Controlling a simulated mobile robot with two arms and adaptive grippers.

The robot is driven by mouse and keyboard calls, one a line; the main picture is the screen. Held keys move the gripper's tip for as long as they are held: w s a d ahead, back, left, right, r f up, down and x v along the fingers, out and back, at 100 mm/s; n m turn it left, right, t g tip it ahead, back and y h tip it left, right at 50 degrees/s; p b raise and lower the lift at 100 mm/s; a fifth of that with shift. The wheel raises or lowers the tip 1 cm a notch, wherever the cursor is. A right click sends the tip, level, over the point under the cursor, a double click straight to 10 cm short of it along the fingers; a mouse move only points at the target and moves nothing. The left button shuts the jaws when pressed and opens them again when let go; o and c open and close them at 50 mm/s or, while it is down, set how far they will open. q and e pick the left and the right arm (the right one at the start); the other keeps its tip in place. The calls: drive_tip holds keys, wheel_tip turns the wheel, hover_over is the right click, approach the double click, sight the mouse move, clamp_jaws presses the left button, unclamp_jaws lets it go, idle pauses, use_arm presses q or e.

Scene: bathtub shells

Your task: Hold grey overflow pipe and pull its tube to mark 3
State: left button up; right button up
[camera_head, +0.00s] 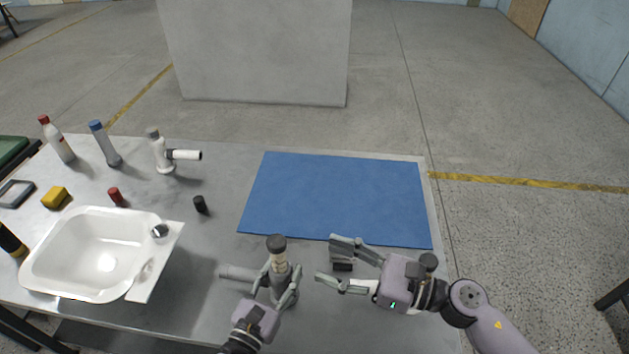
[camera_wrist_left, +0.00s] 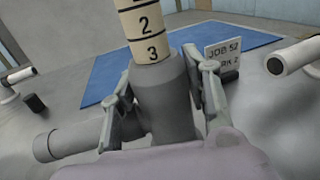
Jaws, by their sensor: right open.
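The grey overflow pipe (camera_head: 279,267) stands upright on the table, its side branch (camera_head: 238,273) pointing left. My left gripper (camera_head: 278,287) is shut on its body, with one finger on each side. In the left wrist view, the pipe (camera_wrist_left: 165,103) has a pale tube (camera_wrist_left: 149,32) rising from its top. Marks 2 and 3 show on the tube, with 3 just above the pipe's rim. The tube's upper end is cut off there; in the head view a dark cap (camera_head: 276,242) tops it. My right gripper (camera_head: 328,260) is open and empty, right of the pipe.
A blue mat (camera_head: 338,198) lies behind. A white sink (camera_head: 95,250), white pipe fitting (camera_head: 161,150), black cylinder (camera_head: 200,204) and bottles (camera_head: 57,140) stand to the left.

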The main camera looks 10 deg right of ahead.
use_arm(q)
drive_tip(key=o, duration=0.4)
